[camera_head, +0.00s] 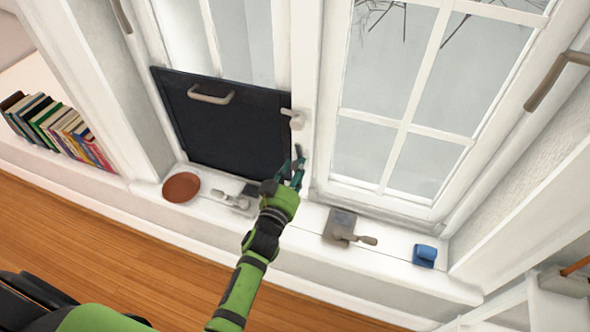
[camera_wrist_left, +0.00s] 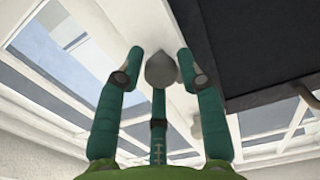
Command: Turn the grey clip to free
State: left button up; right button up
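The grey clip (camera_head: 293,118) sits on the white window post at the right edge of a dark panel (camera_head: 220,125) with a pale handle. In the head view, my left gripper (camera_head: 297,158) is just below the clip, with its fingers pointing up toward it. In the left wrist view the teal fingers are spread apart, and a rounded grey piece, apparently the clip (camera_wrist_left: 161,69), shows between and beyond the fingertips. I cannot tell whether any finger touches it. The dark panel (camera_wrist_left: 240,45) also shows at the upper right there. My right gripper is not in view.
On the white sill stand a brown round dish (camera_head: 181,187), a grey handled device (camera_head: 233,201), a grey block with a lever (camera_head: 341,226) and a blue object (camera_head: 425,255). Books (camera_head: 58,128) stand at the left. A window handle (camera_head: 557,78) juts out at the right.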

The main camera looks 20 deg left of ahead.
pick_arm(q)
grip_shut()
jog(key=shift+f+m, duration=0.1)
jog(key=shift+m, duration=1)
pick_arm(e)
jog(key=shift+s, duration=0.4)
pick_arm(q)
jog(key=shift+s, duration=0.1)
jog(key=o, duration=0.7)
grip_release()
jog(key=shift+o, duration=0.2)
jog(key=s, duration=1.2)
jog(key=shift+a, duration=0.25)
